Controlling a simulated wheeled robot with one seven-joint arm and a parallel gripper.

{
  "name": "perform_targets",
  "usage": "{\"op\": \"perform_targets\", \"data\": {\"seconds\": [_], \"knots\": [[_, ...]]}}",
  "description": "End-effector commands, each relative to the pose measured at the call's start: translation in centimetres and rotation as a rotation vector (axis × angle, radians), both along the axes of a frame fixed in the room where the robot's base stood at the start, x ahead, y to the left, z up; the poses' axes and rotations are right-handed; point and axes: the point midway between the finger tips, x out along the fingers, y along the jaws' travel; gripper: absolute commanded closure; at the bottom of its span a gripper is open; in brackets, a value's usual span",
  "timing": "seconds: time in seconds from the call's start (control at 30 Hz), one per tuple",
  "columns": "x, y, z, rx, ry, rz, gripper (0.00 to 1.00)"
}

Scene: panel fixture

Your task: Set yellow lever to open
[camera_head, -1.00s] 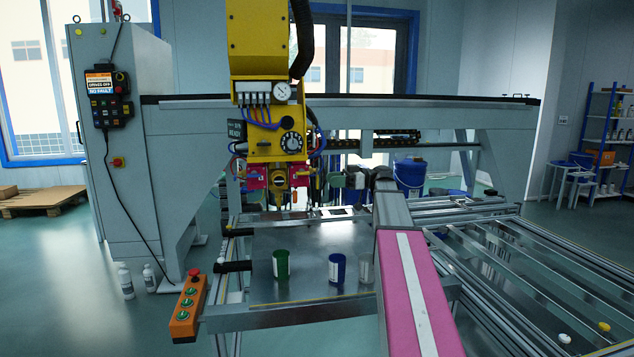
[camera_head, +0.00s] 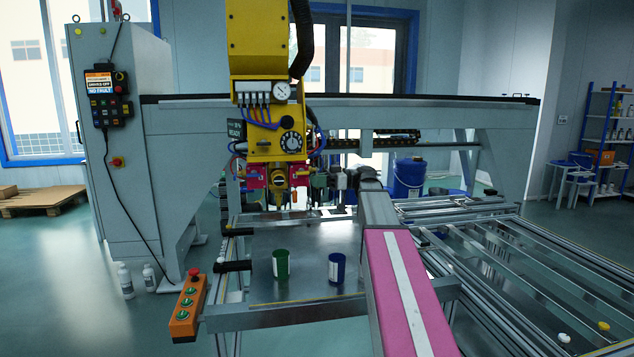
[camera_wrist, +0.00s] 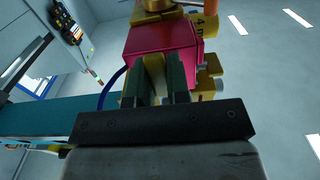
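A red valve block (camera_wrist: 165,38) on the yellow machine head fills the upper middle of the wrist view. A pale yellow lever (camera_wrist: 154,68) stands out below it. My gripper (camera_wrist: 158,82) has its two dark fingers apart, one on each side of the lever. I cannot tell whether either finger touches it. In the head view my gripper (camera_head: 326,182) is just right of the right red block (camera_head: 300,171). The lever's set position cannot be read.
The yellow machine head (camera_head: 262,75) with gauge, dial and blue hoses hangs above. A green cup (camera_head: 281,264) and a blue cup (camera_head: 337,267) stand on the metal plate (camera_head: 305,240) below. A blue drum (camera_head: 409,178) is behind on the right. Rails lie at right.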

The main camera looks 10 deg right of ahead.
Motion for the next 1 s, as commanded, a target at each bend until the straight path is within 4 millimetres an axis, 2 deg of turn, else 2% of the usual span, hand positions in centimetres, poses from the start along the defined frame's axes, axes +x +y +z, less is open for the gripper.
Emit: {"op": "perform_targets", "data": {"seconds": [0.27, 0.47, 1.0], "knots": [[-0.1, 0.0, 0.0, 0.000, 0.024, 0.001, 1.00], [-0.5, 0.0, 0.0, 0.000, 0.112, 0.000, 1.00], [-2.1, 0.0, 0.7, 0.000, 0.592, 0.000, 1.00]]}}
